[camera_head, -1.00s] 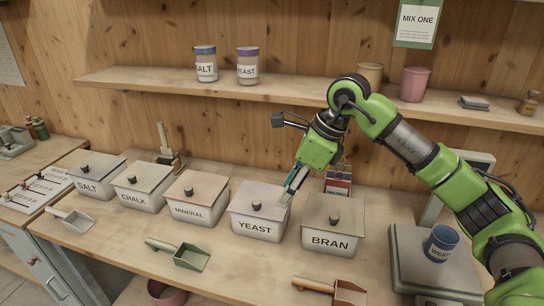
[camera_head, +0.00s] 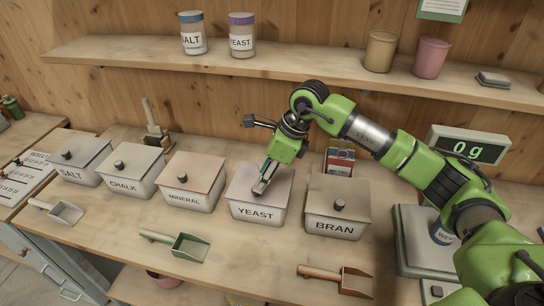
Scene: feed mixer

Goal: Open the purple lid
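The yeast bin (camera_head: 256,211) stands on the bench with its pale purple-grey lid (camera_head: 244,182) on it, closed. My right gripper (camera_head: 261,189) reaches down from the back to the middle of this lid, with its fingertips at the knob. The fingers largely hide the knob, and I cannot tell whether they are open or closed around it. A yeast jar with a purple cap (camera_head: 242,18) stands on the shelf, away from the gripper. My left gripper is not in view.
The mineral bin (camera_head: 192,197) is close on the left and the bran bin (camera_head: 337,223) close on the right. A red box (camera_head: 340,161) stands behind. Scoops, including a green one (camera_head: 190,247), lie in front. The shelf (camera_head: 330,72) overhangs behind, and the scale display (camera_head: 467,148) reads 0 g.

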